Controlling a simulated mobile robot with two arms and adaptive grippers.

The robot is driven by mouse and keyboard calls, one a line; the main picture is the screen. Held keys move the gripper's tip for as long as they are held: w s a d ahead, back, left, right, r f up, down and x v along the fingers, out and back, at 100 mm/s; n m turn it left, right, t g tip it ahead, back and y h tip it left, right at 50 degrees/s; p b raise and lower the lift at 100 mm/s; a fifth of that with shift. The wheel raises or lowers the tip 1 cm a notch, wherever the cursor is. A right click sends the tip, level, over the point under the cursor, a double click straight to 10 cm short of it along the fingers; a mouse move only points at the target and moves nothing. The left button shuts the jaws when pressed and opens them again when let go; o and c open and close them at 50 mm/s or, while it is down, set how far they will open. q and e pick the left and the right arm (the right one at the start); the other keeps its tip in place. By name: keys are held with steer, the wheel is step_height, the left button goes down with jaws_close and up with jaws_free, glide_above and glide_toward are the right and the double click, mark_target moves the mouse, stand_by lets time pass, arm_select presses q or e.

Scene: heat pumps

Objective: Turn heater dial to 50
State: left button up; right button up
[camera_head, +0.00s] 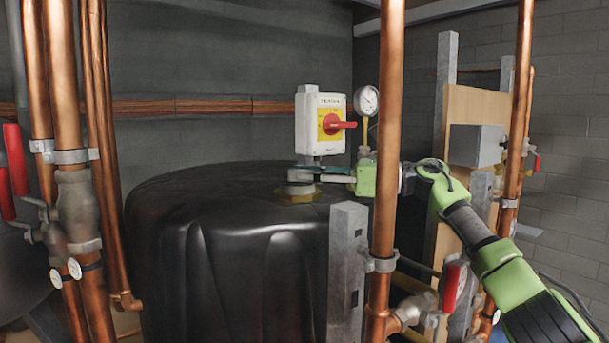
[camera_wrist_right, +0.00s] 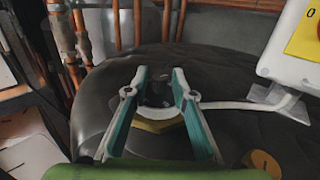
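The heater dial is a small dark knob with a white ring on a brass hex fitting, on top of the black tank. In the right wrist view the dial (camera_wrist_right: 157,94) lies between the fingers of my right gripper (camera_wrist_right: 160,78), which are apart, one on each side. I cannot tell whether they touch it. In the head view my right gripper (camera_head: 308,173) reaches in from the right, just above the dial's base (camera_head: 297,190). The dial's markings are too small to read. My left gripper is not in view.
The black tank (camera_head: 230,240) fills the middle. A white switch box (camera_head: 312,115) with a red handle and a pressure gauge (camera_head: 366,100) stand behind the gripper. A copper pipe (camera_head: 387,150) and a grey metal post (camera_head: 346,260) stand in front. More pipes (camera_head: 75,130) are at left.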

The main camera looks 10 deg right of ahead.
steer(key=v, duration=1.2)
steer(key=shift+w+f, duration=0.1)
